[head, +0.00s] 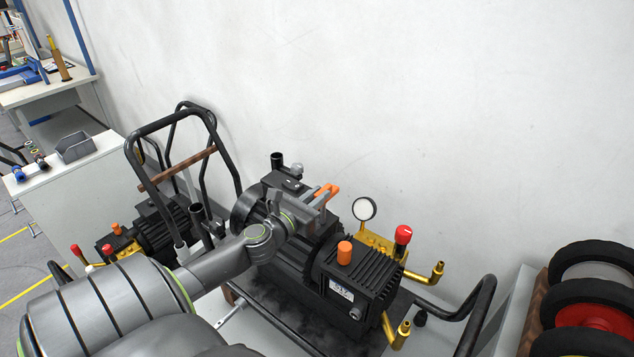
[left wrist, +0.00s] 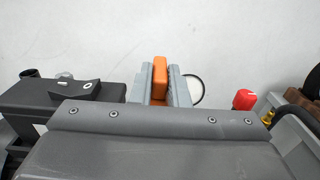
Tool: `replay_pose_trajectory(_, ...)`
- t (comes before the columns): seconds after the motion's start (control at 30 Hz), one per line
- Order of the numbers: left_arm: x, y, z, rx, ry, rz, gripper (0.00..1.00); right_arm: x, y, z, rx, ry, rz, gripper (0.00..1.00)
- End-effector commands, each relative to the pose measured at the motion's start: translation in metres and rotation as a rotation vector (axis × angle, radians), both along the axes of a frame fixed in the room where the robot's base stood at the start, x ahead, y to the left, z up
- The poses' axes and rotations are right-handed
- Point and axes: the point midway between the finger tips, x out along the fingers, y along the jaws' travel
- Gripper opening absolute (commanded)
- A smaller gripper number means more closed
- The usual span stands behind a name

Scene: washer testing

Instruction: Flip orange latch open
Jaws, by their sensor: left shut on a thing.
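The orange latch (head: 328,191) shows at the top of the black pump machine (head: 350,275) in the head view. My left gripper (head: 318,195) reaches it from the left and is shut on it. In the left wrist view the orange latch (left wrist: 161,80) is between the two grey fingers of my left gripper (left wrist: 160,85). The lower part of the latch is hidden by the gripper body. My right gripper is in neither view.
A round gauge (head: 364,208), a red knob (head: 403,234) and an orange cap (head: 344,253) stand on the machine, right of my gripper. A black cart handle (head: 165,122) rises at the left. Wheels (head: 590,315) are stacked at the lower right. A white wall (head: 400,90) stands behind.

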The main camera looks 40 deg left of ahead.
Motion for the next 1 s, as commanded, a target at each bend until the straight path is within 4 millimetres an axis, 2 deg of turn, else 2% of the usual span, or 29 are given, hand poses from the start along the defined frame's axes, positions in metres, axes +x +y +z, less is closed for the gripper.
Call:
replay_pose_trajectory(0.17, 0.001, -0.001, 0.002, 0.001, -0.004, -0.002, 0.00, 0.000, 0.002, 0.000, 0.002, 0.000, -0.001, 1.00)
replay_pose_trajectory(0.2, 0.001, -0.001, 0.002, 0.002, -0.004, -0.002, 0.20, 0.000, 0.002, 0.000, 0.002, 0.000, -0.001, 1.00)
replay_pose_trajectory(0.33, 0.001, 0.000, 0.002, 0.001, -0.003, -0.001, 0.36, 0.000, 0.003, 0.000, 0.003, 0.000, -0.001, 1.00)
replay_pose_trajectory(0.73, -0.006, 0.000, -0.001, 0.004, 0.000, -0.001, 0.36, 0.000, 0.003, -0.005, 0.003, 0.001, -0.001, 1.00)
replay_pose_trajectory(0.87, -0.022, -0.002, -0.004, 0.005, 0.001, -0.001, 0.36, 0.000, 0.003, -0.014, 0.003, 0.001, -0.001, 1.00)
replay_pose_trajectory(1.0, -0.047, -0.004, -0.005, 0.008, 0.004, -0.002, 0.36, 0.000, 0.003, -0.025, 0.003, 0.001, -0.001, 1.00)
